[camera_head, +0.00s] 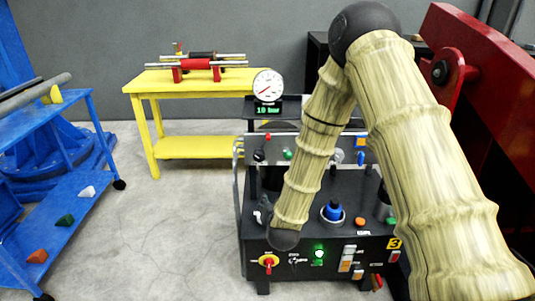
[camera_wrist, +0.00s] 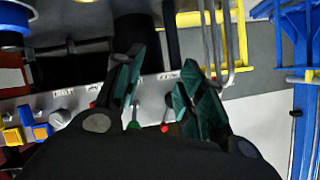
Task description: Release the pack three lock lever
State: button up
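Pack three is the dark console marked with a yellow "3" label (camera_head: 394,243). Its raised grey panel (camera_head: 312,150) carries small levers and knobs. In the wrist view, a green-tipped lever (camera_wrist: 133,125) and a red-tipped lever (camera_wrist: 165,128) show on a grey panel between my fingers. I cannot tell which part is the lock lever. My gripper (camera_wrist: 160,68) is open and looks empty, with its dark green fingers apart over the panel.
A red-yellow rotary switch (camera_head: 268,262) and a lit green button (camera_head: 319,256) are on the console's front. A gauge (camera_head: 267,86) stands behind it. A yellow table (camera_head: 200,82) is at the back, a blue cart (camera_head: 75,190) at left, a red structure (camera_head: 490,90) at right. Floor between is clear.

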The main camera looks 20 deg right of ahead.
aim_at(268, 139)
jog(key=w+d+r+m+t+h+b, duration=0.1)
jog(key=w+r+m+t+h+b, duration=0.1)
jog(key=w+r, duration=0.4)
jog(key=w+d+r+m+t+h+b, duration=0.15)
jog(key=w+r, duration=0.25)
jog(key=r, duration=0.4)
jog(key=shift+m+t, duration=0.35)
jog(key=shift+t, duration=0.1)
jog(key=b+x, duration=0.1)
jog(key=x, duration=0.9)
jog(key=shift+a+b, duration=0.15)
jog(key=shift+b, duration=0.2)
grip_shut()
